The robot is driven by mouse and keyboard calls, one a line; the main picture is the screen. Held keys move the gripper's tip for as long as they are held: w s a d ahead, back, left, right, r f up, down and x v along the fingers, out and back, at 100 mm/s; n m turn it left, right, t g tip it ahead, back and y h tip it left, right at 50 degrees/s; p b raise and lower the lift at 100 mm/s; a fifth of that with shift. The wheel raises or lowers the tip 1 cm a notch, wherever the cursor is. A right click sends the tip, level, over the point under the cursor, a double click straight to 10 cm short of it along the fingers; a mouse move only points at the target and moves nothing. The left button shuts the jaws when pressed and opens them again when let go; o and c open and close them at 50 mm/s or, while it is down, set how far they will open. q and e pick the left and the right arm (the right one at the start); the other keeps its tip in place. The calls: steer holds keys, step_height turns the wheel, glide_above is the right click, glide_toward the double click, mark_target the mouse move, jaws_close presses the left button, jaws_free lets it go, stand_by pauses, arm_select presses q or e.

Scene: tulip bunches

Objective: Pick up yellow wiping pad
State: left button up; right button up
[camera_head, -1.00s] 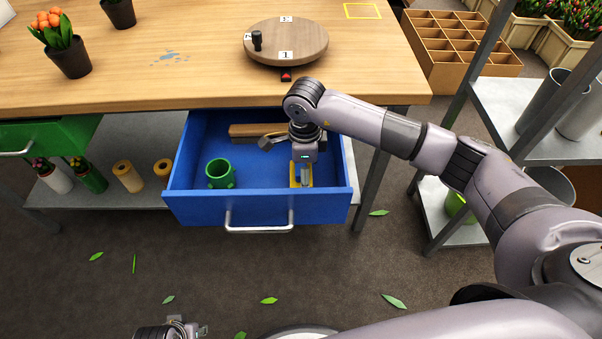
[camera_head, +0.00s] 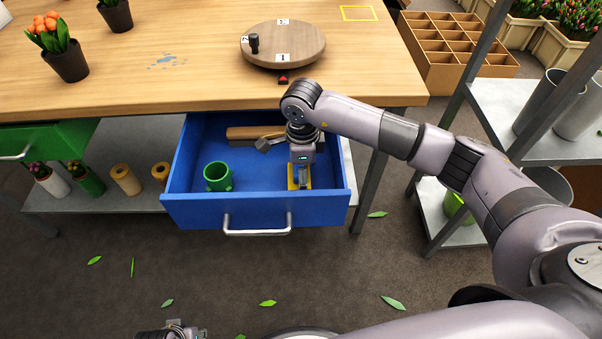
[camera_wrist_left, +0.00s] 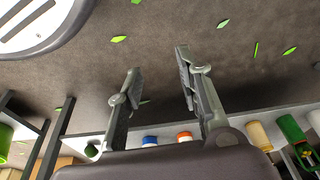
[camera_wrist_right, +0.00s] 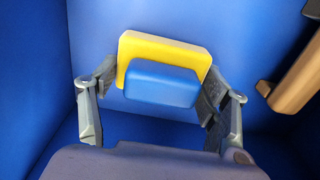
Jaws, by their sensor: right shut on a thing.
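The yellow wiping pad (camera_wrist_right: 165,48) with a blue block-shaped handle (camera_wrist_right: 160,84) is in the open blue drawer (camera_head: 190,210). My right gripper (camera_wrist_right: 160,95) reaches down into the drawer, its two fingers closed against the pad's sides. In the head view the yellow pad (camera_head: 292,184) shows only in part under my right gripper (camera_head: 303,180). I cannot tell whether the pad is off the drawer floor. My left gripper (camera_wrist_left: 160,85) is open and empty over the floor, low at the bottom edge of the head view.
A green cup-like holder (camera_head: 217,177) stands in the drawer left of the pad. A wooden-handled tool (camera_head: 255,133) lies at the drawer's back. Above is the wooden table (camera_head: 200,90) with a round turntable (camera_head: 283,45). A metal shelf (camera_head: 525,120) stands at the right.

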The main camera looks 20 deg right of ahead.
arm_select(q)
step_height(320, 180, down, 7)
steer(key=s+p, duration=0.2)
steer(key=shift+s+a, duration=0.15)
arm_select(e)
step_height(320, 180, up, 20)
steer(key=shift+f, duration=0.1)
